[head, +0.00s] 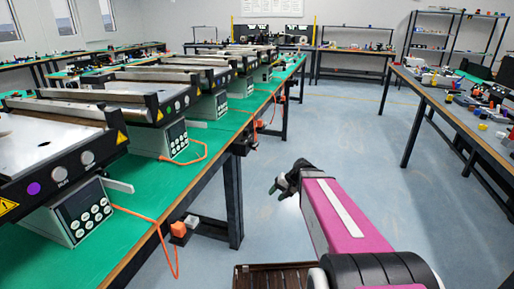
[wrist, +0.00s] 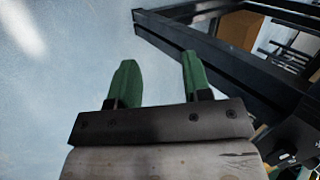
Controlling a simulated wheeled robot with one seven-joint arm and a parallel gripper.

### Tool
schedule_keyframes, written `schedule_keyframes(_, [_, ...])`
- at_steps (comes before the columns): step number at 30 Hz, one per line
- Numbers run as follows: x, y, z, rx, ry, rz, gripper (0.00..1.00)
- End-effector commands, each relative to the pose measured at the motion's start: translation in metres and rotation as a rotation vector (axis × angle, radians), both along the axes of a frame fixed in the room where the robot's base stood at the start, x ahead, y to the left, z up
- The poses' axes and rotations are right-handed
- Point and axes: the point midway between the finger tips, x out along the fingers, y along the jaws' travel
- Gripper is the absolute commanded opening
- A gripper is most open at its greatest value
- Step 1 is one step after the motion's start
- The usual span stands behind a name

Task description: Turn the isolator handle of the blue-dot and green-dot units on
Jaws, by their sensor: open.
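A row of mini conveyor units stands on the green bench at left in the head view. The nearest unit has a purple dot (head: 33,188). The second carries a small green dot (head: 169,109) on its dark end, above a control box (head: 174,139). A pale bar, perhaps its isolator handle (head: 196,124), sticks out beside that box. Dots on the farther units are too small to tell; I cannot pick out a blue one. My gripper (head: 286,182) is over the aisle, right of the bench and apart from it. In the wrist view its green fingers (wrist: 157,72) are open and empty.
The nearest unit's control box (head: 82,211) has a similar pale bar (head: 118,185). The aisle floor (head: 340,130) is clear. A cluttered bench (head: 440,100) stands at right.

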Motion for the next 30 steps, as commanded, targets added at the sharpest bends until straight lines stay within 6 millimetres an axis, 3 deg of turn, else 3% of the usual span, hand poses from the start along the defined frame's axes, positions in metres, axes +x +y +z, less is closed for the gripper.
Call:
schedule_keyframes(1, [0.021, 0.003, 0.007, 0.086, -0.013, -0.019, 0.45])
schedule_keyframes(3, [0.042, 0.007, 0.022, 0.208, -0.035, -0.046, 0.45])
schedule_keyframes(7, [0.082, 0.007, 0.054, 0.435, -0.088, -0.094, 0.45])
schedule_keyframes(13, [0.132, -0.008, 0.106, 0.733, -0.182, -0.156, 0.45])
schedule_keyframes(18, [0.152, -0.020, 0.131, 0.872, -0.234, -0.186, 0.45])
schedule_keyframes(22, [0.156, -0.021, 0.138, 0.906, -0.247, -0.193, 0.45])
schedule_keyframes(30, [0.168, 0.012, 0.138, 0.907, -0.246, -0.191, 0.45])
